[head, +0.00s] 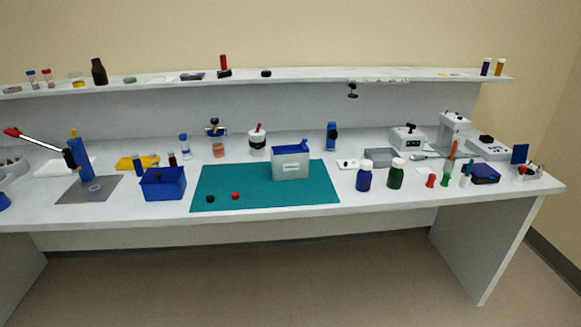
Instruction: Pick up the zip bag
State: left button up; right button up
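I cannot make out the zip bag for certain in the head view. Small flat pale pieces lie on the bench, one near the right-hand bottles (424,170) and one with dark dots (347,164) right of the teal mat. Another flat pale piece (163,79) lies on the shelf. They are too small to tell whether any is a bag. Neither of my grippers shows in this view.
A teal mat (225,187) on the white bench (370,208) holds a grey box (291,165) and two small caps. A blue box (163,184) and a red-handled lever stand (73,150) are left; bottles (396,175) and instruments crowd the right. A narrow shelf (310,76) runs behind.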

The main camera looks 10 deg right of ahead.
aim_at(288, 162)
jog(key=i+l, duration=0.2)
jog(key=i, duration=0.4)
jog(key=i+l, duration=0.15)
jog(key=i, duration=0.4)
jog(key=i+l, duration=0.2)
jog(key=i, duration=0.4)
jog(key=k+l+u, duration=0.25)
jog(key=l, duration=0.15)
